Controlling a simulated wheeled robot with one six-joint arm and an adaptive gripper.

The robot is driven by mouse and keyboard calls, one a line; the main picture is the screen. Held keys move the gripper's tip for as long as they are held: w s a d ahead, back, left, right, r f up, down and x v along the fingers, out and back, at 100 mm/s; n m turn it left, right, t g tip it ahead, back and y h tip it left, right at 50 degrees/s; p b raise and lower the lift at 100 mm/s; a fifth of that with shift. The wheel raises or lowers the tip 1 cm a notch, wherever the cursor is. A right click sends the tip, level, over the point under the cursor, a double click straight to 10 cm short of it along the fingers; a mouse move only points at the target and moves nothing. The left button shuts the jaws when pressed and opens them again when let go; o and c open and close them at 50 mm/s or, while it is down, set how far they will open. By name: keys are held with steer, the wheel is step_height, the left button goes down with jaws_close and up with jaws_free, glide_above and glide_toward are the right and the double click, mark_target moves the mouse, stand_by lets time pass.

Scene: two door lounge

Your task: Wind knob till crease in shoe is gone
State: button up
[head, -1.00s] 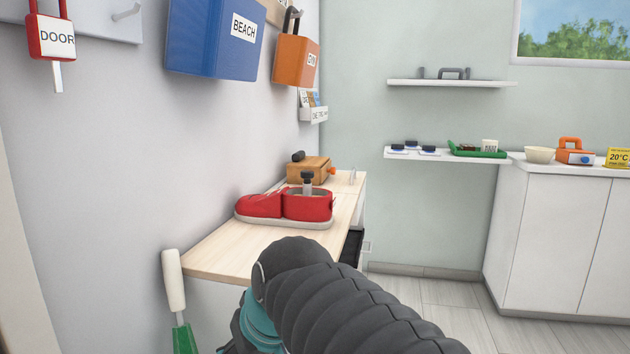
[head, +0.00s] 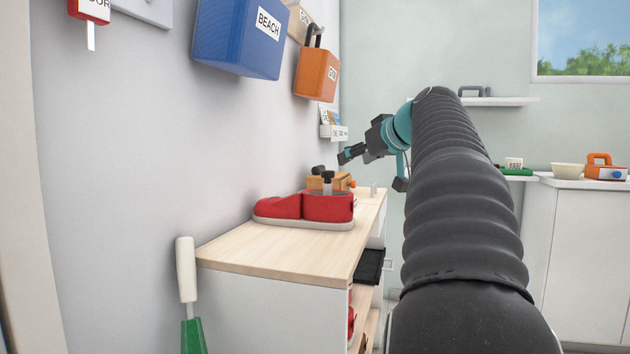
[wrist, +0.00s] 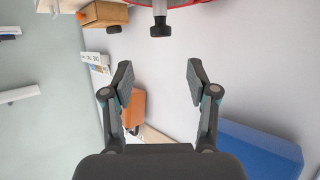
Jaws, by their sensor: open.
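The red shoe (head: 303,207) stands on its pale sole on the wooden bench top, with a dark seam between toe and heel parts. A dark knob (head: 328,175) on a grey post rises from the shoe's opening. In the wrist view the knob (wrist: 160,29) shows at the top centre, with a strip of the red shoe (wrist: 185,4) behind it. My gripper (head: 346,156) is above and apart from the shoe. In the wrist view my gripper (wrist: 160,75) is open and empty, the knob lying beyond its fingertips, roughly in line with the gap.
A wooden box (head: 330,183) with an orange knob stands behind the shoe. A blue BEACH bag (head: 240,38) and an orange bag (head: 316,75) hang on the left wall. A card holder (head: 334,128) is on the wall. The bench top's front (head: 270,248) is clear.

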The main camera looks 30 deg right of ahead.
mark_target(331, 172)
steer(key=x, duration=1.3)
steer(key=shift+w+a+f, duration=0.1)
jaws_close()
